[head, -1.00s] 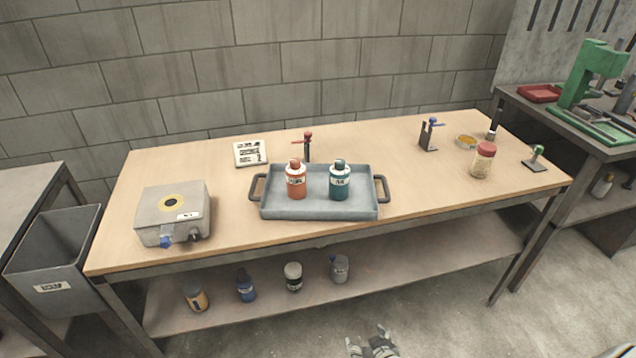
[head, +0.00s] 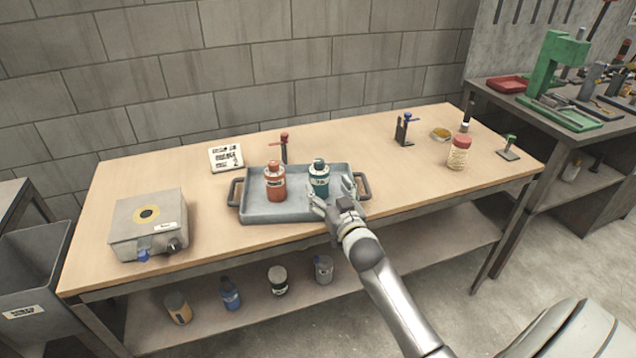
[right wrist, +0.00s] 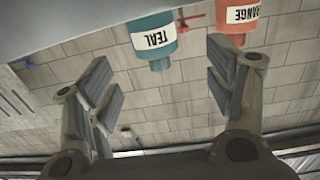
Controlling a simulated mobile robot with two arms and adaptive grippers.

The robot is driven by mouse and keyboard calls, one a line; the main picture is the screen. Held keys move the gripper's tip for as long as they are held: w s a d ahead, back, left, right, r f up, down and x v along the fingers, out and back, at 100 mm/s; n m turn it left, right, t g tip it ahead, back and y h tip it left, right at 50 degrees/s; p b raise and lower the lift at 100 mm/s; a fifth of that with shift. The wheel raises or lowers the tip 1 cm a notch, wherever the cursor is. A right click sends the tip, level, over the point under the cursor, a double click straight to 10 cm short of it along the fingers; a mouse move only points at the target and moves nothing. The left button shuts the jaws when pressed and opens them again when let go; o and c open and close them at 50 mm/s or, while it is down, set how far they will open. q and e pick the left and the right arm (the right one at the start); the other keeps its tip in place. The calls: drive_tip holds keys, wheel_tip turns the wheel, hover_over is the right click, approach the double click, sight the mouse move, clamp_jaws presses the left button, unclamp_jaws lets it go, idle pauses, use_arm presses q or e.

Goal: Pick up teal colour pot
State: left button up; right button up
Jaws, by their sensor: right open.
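The teal pot (head: 319,178) stands upright in the grey tray (head: 285,211) on the workbench, to the right of the orange pot (head: 275,182). In the right wrist view the teal pot (right wrist: 153,36) appears upside down with its TEAL label, beyond and between the spread fingers. The orange pot (right wrist: 238,16) shows at the top there. My right gripper (head: 333,193) is open and empty, at the front right of the teal pot, over the tray's right part. In the right wrist view its fingers (right wrist: 160,88) are wide apart. My left gripper is not in view.
A red-topped stand (head: 284,148) is just behind the tray. A grey box (head: 148,226) stands at the left. A blue-topped stand (head: 405,130) and a red-lidded jar (head: 459,152) stand at the right. The bench between tray and jar is clear.

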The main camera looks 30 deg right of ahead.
sight(323, 176)
drive_tip(key=shift+d+x, duration=0.1)
drive_tip(key=shift+x, duration=1.55)
drive_tip(key=shift+d+x, duration=0.15)
drive_tip(key=shift+x, duration=1.5)
drive_tip(key=c, duration=1.1)
drive_tip(key=shift+c, duration=0.4)
drive_tip(key=shift+r, duration=0.1)
